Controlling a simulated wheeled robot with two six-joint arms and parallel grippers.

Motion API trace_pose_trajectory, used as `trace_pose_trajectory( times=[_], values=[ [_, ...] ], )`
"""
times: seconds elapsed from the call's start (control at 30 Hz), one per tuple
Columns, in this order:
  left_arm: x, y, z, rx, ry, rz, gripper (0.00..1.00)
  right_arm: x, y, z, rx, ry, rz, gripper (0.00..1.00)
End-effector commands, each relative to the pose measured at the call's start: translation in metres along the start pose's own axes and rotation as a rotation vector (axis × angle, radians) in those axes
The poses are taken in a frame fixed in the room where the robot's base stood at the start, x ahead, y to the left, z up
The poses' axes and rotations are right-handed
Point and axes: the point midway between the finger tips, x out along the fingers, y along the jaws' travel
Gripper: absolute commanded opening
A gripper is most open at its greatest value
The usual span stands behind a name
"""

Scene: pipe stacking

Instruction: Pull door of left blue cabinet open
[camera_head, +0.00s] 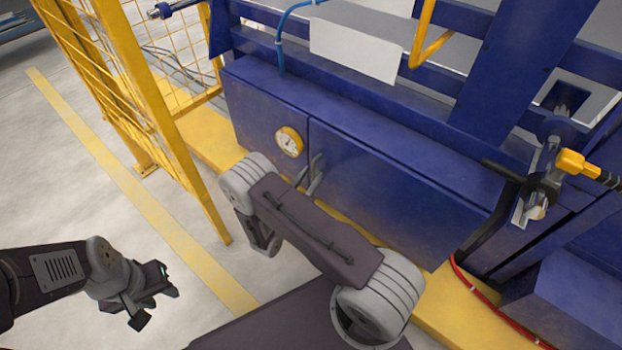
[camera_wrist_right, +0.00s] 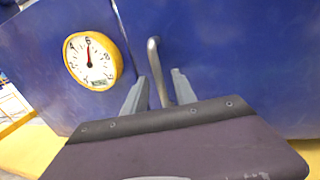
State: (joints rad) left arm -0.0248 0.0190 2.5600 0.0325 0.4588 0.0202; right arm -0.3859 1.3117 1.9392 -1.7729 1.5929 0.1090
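The blue cabinet has a front panel (camera_head: 385,190) to the right of a vertical seam, and it looks closed and flush. A grey bar handle (camera_wrist_right: 154,65) stands out from this panel just right of the seam; it also shows in the head view (camera_head: 317,172). My right gripper (camera_wrist_right: 158,88) is open, with one finger on each side of the handle's lower part. I cannot tell whether the fingers touch it. In the head view my right arm hides most of that gripper. My left gripper (camera_head: 158,302) is open and empty over the floor at lower left.
A yellow-rimmed gauge (camera_head: 289,142) sits left of the seam. A yellow mesh fence (camera_head: 150,90) stands at the left. A yellow base edge (camera_head: 205,145) runs along the cabinet's foot. A red cable (camera_head: 480,307) lies at lower right. Grey floor at left is clear.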

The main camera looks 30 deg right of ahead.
Motion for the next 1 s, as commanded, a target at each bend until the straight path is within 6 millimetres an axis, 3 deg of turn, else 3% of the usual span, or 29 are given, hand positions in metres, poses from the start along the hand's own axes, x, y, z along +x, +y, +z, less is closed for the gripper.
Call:
trace_pose_trajectory(
  times=[0.1, 0.23, 1.0],
  values=[
    [-0.0007, 0.0, -0.0001, 0.0, 0.0, 0.0, 0.36, -0.0002, 0.0001, 0.0006, 0.0, 0.0, 0.0, 0.33],
    [-0.0007, 0.0, -0.0001, 0.0, 0.0, 0.0, 0.36, -0.0003, 0.0001, 0.0005, 0.0, 0.0, 0.0, 0.0],
    [-0.0006, 0.0, -0.0001, 0.0, 0.0, 0.0, 0.36, -0.0005, 0.0, 0.0001, 0.0, 0.0, 0.0, 0.0]
  ],
)
